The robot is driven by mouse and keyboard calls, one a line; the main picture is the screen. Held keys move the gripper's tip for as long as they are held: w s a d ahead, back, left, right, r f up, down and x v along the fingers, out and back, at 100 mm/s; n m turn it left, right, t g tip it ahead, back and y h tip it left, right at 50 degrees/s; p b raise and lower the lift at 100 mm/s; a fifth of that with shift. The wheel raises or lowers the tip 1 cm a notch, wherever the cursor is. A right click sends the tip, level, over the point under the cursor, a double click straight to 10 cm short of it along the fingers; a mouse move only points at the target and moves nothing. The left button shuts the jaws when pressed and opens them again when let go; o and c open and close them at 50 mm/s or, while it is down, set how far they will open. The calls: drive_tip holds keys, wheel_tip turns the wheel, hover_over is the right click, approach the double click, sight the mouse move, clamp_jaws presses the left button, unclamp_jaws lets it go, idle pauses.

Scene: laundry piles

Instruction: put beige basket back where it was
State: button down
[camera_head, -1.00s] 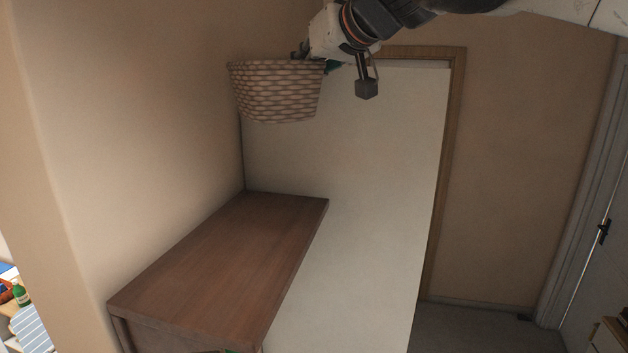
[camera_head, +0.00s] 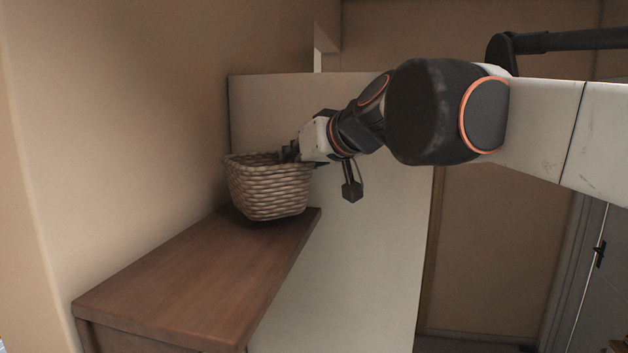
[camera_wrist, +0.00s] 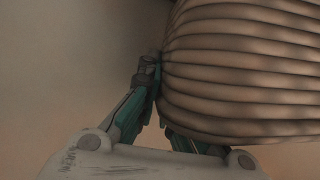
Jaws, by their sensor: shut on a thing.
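The beige woven basket (camera_head: 268,190) is upright over the far end of the brown wooden cabinet top (camera_head: 190,282). A dark shadow lies just under it, and I cannot tell whether its bottom touches the wood. My gripper (camera_head: 290,153) is shut on the basket's rim at its back right side. In the wrist view the basket's ribbed wall (camera_wrist: 240,70) fills the upper right. The gripper fingers (camera_wrist: 158,85) meet at the wall's left edge there. The inside of the basket is mostly hidden.
A beige wall (camera_head: 130,130) runs along the left of the cabinet. A white panel (camera_head: 350,250) stands behind and to the right of it. The near part of the cabinet top is bare. A door with a dark handle (camera_head: 600,253) is at the far right.

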drive_tip(key=shift+f+b, duration=0.3)
drive_tip(key=shift+f, duration=0.65)
drive_tip(key=shift+f, duration=0.15)
drive_tip(key=c, duration=1.8)
unclamp_jaws()
